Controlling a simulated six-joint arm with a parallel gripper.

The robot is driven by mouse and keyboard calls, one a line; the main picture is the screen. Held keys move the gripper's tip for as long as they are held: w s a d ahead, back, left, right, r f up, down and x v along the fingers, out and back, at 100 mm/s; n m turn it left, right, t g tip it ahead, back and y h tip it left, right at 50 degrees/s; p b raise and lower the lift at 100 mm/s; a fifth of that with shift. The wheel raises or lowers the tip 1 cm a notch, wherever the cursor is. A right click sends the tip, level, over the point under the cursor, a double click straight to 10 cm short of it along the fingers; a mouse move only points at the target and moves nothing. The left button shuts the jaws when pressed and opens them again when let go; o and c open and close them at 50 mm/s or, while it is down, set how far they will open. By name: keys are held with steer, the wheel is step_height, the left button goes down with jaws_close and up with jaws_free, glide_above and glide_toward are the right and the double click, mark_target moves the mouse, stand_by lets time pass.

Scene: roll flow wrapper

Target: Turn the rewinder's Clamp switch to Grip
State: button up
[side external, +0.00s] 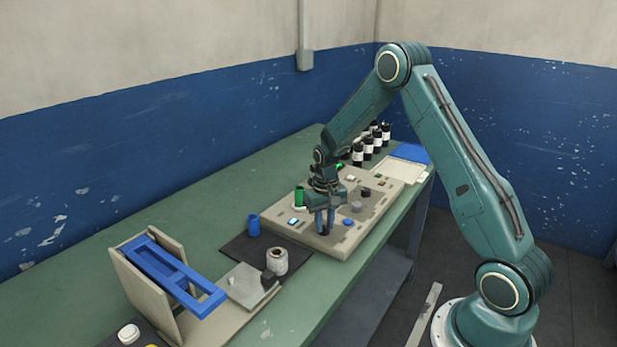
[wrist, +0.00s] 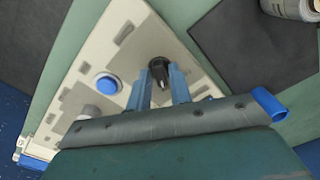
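The beige control panel (side external: 375,207) lies on the green bench under my gripper; it also shows in the wrist view (wrist: 125,25). A black rotary knob (wrist: 160,71) with a pointed handle sits on it, apparently the Clamp switch, but no label is readable. My gripper (side external: 324,231) points down low over the panel's front part. In the wrist view its two blue fingers (wrist: 161,76) stand apart, one on each side of the knob. A gap shows between them, and I see no clear contact. The side view hides the knob behind the fingers.
A blue button (wrist: 103,83) and a grey knob (wrist: 89,112) sit close by on the panel. A green cylinder (side external: 299,196) stands at its left edge. A blue cup (side external: 253,225), a white roll (side external: 277,261) and a blue frame (side external: 175,272) are farther left. Dark bottles (side external: 368,148) stand behind.

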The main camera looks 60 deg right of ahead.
mark_target(324, 226)
steer(key=shift+o, duration=0.9)
step_height(324, 226, up, 14)
stand_by(0.5)
